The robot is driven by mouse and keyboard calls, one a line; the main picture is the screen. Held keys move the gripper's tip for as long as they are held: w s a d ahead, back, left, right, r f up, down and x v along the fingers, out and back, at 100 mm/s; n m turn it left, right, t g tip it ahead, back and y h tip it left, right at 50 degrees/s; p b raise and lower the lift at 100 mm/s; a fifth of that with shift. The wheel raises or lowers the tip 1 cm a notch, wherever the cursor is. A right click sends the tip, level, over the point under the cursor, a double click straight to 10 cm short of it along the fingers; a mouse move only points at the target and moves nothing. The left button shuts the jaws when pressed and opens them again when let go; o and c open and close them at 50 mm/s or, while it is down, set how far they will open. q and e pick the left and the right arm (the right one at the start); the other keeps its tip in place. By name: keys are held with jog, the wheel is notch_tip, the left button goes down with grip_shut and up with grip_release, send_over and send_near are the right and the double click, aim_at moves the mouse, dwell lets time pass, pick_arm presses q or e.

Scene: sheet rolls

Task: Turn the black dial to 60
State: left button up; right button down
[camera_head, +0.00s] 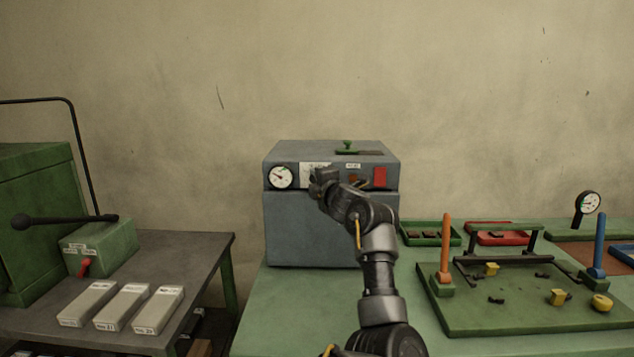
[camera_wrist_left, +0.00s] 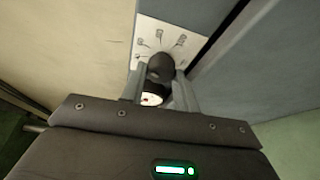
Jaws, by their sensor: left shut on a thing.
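The black dial (camera_wrist_left: 161,67) sits on a white scale plate (camera_wrist_left: 172,38) on the front of a grey box (camera_head: 315,228). In the left wrist view my left gripper (camera_wrist_left: 160,84) has its two fingers on either side of the dial and is shut on it. The plate carries marks around the dial, too small to read. In the head view my left gripper (camera_head: 322,183) covers the dial and most of the plate (camera_head: 310,167). My right gripper is not in view.
A round white gauge (camera_head: 281,177) is left of the plate. A green board (camera_head: 520,312) with posts stands right; a grey table (camera_head: 205,262) with pale blocks stands left.

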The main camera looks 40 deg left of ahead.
pick_arm(q)
jog(key=shift+f, duration=0.1)
jog(key=o, duration=1)
jog(key=shift+c, duration=0.2)
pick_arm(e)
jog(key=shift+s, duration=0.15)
pick_arm(q)
jog(key=shift+d, duration=0.1)
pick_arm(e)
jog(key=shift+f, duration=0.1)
pick_arm(q)
jog(key=b+v, duration=0.1)
jog(key=v, duration=0.6)
jog(key=shift+d, duration=0.15)
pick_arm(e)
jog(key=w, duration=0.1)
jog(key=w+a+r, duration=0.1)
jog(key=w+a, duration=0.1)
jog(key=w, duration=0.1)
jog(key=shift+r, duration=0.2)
pick_arm(q)
jog(key=shift+s, duration=0.1)
